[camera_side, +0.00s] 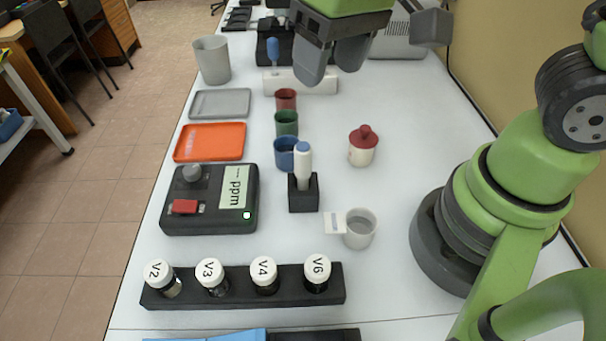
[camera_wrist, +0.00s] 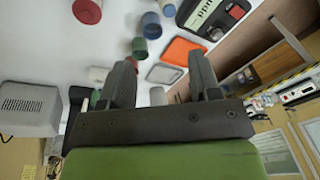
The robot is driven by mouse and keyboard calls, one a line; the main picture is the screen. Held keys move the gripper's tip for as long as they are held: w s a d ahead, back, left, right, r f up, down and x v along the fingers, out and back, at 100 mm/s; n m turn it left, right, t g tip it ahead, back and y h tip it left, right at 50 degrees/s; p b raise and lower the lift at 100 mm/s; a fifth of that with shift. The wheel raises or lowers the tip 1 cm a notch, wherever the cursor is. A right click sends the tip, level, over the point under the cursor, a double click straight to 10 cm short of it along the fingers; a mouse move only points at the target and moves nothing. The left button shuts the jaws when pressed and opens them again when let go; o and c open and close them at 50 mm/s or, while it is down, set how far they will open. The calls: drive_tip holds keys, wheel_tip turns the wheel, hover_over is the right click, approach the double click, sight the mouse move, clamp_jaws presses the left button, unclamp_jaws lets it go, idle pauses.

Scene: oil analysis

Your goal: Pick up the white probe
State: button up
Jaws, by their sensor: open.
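The white probe (camera_side: 303,168) stands upright in a small black holder (camera_side: 304,197), in front of the blue cup in the side view. Its top is blue and its lower end is hidden in the holder. My gripper (camera_side: 330,68) is open and empty, high above the far part of the table, well behind the probe. In the wrist view my gripper's two fingers (camera_wrist: 161,85) are spread apart. A small pale and blue thing at that view's top edge may be the probe, but it is cut off.
Red (camera_side: 286,100), green (camera_side: 287,123) and blue (camera_side: 284,152) cups stand in a row behind the probe. A red-lidded jar (camera_side: 362,147) and a beaker (camera_side: 360,229) are to its right, a ppm meter (camera_side: 209,199) to its left. A vial rack (camera_side: 243,288) lies in front.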

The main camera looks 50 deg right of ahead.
drive_tip(key=n+g+h, duration=0.1)
drive_tip(key=g, duration=0.1)
hover_over(303, 165)
drive_tip(key=f, duration=0.6)
drive_tip(key=shift+w+d+f, duration=0.25)
drive_tip(key=shift+d, duration=0.15)
wheel_tip(303, 165, down, 4)
drive_tip(key=shift+r, duration=0.2)
drive_tip(key=shift+w+d+f, duration=0.1)
drive_tip(key=shift+w+f, duration=0.05)
drive_tip(key=shift+f, duration=3)
drive_tip(key=shift+c, duration=0.2)
drive_tip(key=c, duration=1)
